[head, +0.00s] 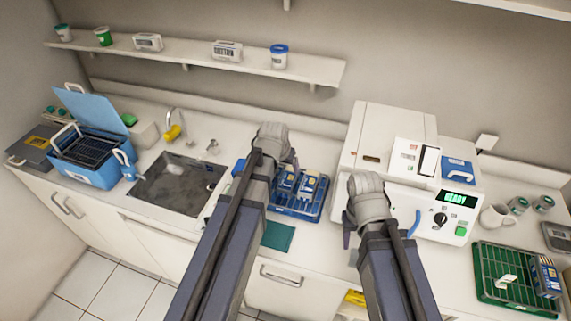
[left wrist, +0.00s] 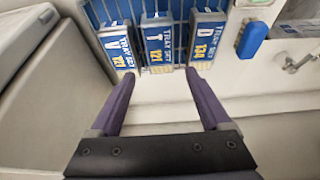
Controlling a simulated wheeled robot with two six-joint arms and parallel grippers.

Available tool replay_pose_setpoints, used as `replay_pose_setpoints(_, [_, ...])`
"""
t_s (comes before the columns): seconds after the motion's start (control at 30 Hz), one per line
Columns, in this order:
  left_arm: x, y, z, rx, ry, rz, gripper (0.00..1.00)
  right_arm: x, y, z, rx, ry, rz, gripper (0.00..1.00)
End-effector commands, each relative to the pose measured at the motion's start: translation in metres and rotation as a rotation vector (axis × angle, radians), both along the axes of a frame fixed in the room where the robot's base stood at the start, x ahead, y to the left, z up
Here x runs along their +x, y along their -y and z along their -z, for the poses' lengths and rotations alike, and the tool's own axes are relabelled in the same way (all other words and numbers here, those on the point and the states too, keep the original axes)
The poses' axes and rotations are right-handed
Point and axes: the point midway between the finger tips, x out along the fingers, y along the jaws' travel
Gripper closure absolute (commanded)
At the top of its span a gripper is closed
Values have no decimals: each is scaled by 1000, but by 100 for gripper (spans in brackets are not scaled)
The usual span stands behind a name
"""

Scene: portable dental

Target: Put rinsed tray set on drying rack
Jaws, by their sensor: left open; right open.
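Tray sets (head: 308,187) with blue-and-white labels stand in a blue wire rack (head: 300,211) on the counter, partly hidden by my left arm. The left wrist view shows three of them side by side: a left one (left wrist: 116,45), a middle one (left wrist: 158,42) and a right one marked 134 (left wrist: 203,38). My left gripper (left wrist: 160,78) is open and empty, its fingertips just short of the tray sets' near ends. My right gripper (head: 368,205) is open in front of the white machine. A green wire rack (head: 500,262) at right holds another tray set (head: 546,278).
A sink (head: 178,185) with a faucet lies left of the blue rack, beside a blue lidded tub (head: 97,172). A white machine reading READY (head: 400,160) stands right. A green cloth (head: 277,236) lies at the counter's front. A shelf (head: 190,58) hangs above.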

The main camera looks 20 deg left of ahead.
Motion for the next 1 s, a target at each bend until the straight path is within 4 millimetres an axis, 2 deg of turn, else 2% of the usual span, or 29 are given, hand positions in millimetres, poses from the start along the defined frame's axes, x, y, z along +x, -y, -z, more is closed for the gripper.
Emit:
replay_pose_setpoints(0.07, [-3, 4, 1, 1, -7, 6, 19, 0, 0, 0, 0, 0, 0, 50])
replay_pose_setpoints(0.17, [-27, 30, 6, 10, -61, 48, 19, 0, 0, 1, 0, 0, 0, 50])
replay_pose_setpoints(0.33, [-105, 93, 15, 68, -233, 165, 19, 0, 0, 1, 0, 0, 0, 50])
replay_pose_setpoints(0.4, [-136, 110, 16, 97, -298, 204, 19, 0, 0, 1, 0, 0, 0, 50])
replay_pose_setpoints(0.53, [-177, 128, 17, 146, -385, 252, 19, 0, 0, 1, 0, 0, 0, 50])
replay_pose_setpoints(0.6, [-189, 132, 16, 164, -412, 265, 19, 0, 0, 1, 0, 0, 0, 50])
replay_pose_setpoints(0.7, [-196, 134, 16, 175, -428, 271, 19, 0, 0, 1, 0, 0, 0, 50])
replay_pose_setpoints(1.0, [-195, 134, 19, 175, -429, 271, 19, 0, 0, 3, 0, 0, 0, 50])
